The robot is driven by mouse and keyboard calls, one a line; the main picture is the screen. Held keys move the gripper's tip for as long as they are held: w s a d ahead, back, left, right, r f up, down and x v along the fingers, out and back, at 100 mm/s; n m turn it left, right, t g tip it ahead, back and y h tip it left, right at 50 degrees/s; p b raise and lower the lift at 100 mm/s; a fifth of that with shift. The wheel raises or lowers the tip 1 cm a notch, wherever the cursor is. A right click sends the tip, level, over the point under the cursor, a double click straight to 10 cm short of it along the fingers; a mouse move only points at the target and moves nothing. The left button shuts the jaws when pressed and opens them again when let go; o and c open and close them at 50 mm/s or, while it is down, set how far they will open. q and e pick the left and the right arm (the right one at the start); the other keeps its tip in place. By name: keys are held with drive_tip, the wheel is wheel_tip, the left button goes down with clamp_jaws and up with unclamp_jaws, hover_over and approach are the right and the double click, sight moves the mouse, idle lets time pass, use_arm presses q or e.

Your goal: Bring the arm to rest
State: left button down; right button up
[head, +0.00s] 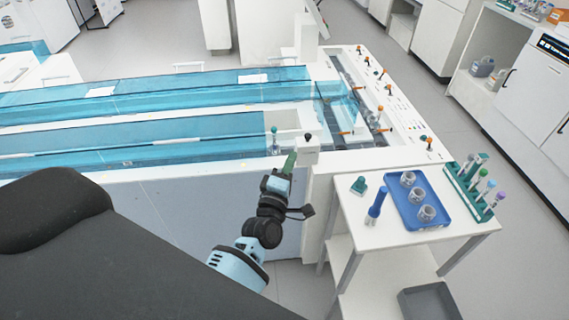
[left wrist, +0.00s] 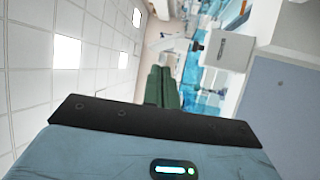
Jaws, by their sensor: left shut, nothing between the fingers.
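My left arm comes in from the lower left in the head view. Its gripper (head: 289,163) has green fingers that point up and are shut with nothing between them. The fingers are in front of the side of the white tube track machine (head: 230,205), near a small white post with a dark knob (head: 308,143). I cannot tell whether they touch it. In the left wrist view the shut green fingers (left wrist: 162,88) stand in the middle, with the ceiling at the left and the machine at the right. My right gripper is in neither view.
A white cart (head: 365,245) at the right holds a blue tray (head: 411,222) with several clear jars, a blue-capped tube (head: 377,203) and a green rack (head: 466,185) of capped tubes. A grey bin (head: 428,303) is below. Clear blue covers (head: 150,143) top the machine.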

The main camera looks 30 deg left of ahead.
use_arm(q)
drive_tip(key=shift+s+r, duration=0.1)
drive_tip(key=shift+s, duration=0.65)
drive_tip(key=s+d+f+m+g+h, duration=0.1)
drive_tip(key=s+f+m+g, duration=0.3)
drive_tip(key=s, duration=0.7)
drive_tip(key=s+d+f+m+g+h, duration=0.1)
drive_tip(key=s+f+m+g+h, duration=0.1)
drive_tip(key=s+f+m, duration=0.7)
drive_tip(key=s+d+f+m+g+h+p, duration=0.1)
drive_tip(key=s+f+m+g, duration=0.4)
drive_tip(key=s, duration=1)
wheel_tip(320, 180, down, 4)
drive_tip(key=shift+d+r+m+g+h, duration=0.25)
drive_tip(key=shift+m+g+h, duration=0.05)
drive_tip(key=shift+m, duration=0.8)
